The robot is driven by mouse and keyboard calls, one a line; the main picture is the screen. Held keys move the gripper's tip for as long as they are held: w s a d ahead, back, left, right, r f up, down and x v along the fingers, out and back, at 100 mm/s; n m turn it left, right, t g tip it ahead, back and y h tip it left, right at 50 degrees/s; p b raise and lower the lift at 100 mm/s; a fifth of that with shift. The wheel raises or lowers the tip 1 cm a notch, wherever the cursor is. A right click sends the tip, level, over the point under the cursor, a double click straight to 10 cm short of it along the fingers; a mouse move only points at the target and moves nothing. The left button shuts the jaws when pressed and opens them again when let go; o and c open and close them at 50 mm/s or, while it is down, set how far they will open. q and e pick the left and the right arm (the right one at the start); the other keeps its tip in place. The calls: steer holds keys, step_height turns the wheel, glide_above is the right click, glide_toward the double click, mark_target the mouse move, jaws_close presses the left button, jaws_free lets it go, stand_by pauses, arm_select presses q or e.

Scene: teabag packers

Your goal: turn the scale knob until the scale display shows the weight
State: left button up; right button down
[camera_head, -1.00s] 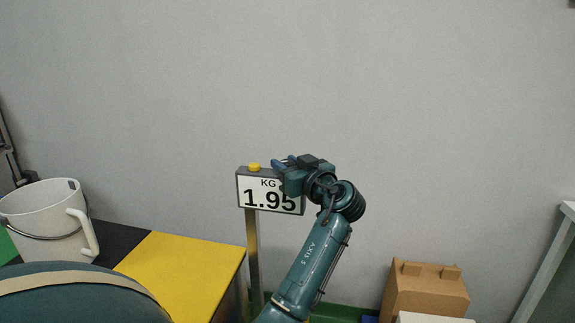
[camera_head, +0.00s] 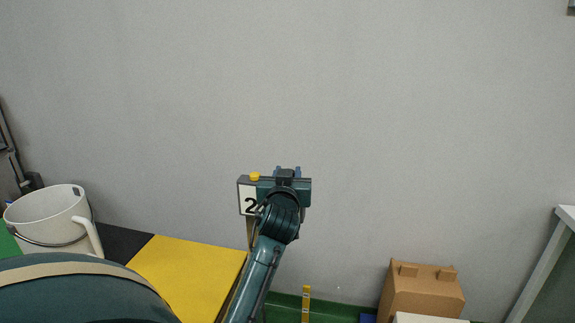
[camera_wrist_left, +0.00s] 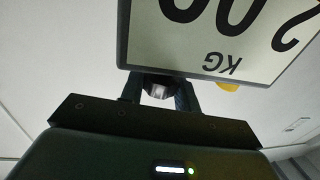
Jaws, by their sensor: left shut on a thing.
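The scale display (camera_head: 248,197) stands on a post at the middle of the head view. It is mostly hidden by my arm there, and only a 2 shows. The left wrist view shows the display (camera_wrist_left: 205,45) upside down, reading about 2.00 KG with the digits partly cut off. My left gripper (camera_head: 288,171) is at the display's upper edge. In the left wrist view its fingers are shut around the dark grey scale knob (camera_wrist_left: 158,88). A yellow button (camera_head: 255,176) sits on the display's top, left of the gripper. My right gripper is not in view.
A white bucket (camera_head: 35,212) stands at the left beside a black and yellow tabletop (camera_head: 190,275). A small yellow upright piece (camera_head: 306,303) stands low at centre. The wall behind is bare.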

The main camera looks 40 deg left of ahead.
arm_select(q)
steer(key=shift+m+t+h+p, duration=0.7)
steer(key=shift+m+h+p, duration=0.1)
steer(key=shift+h, duration=0.2)
steer(key=o, duration=1)
steer(key=shift+c, duration=0.2)
steer(key=b+v, duration=0.2)
steer(key=v, duration=1.1)
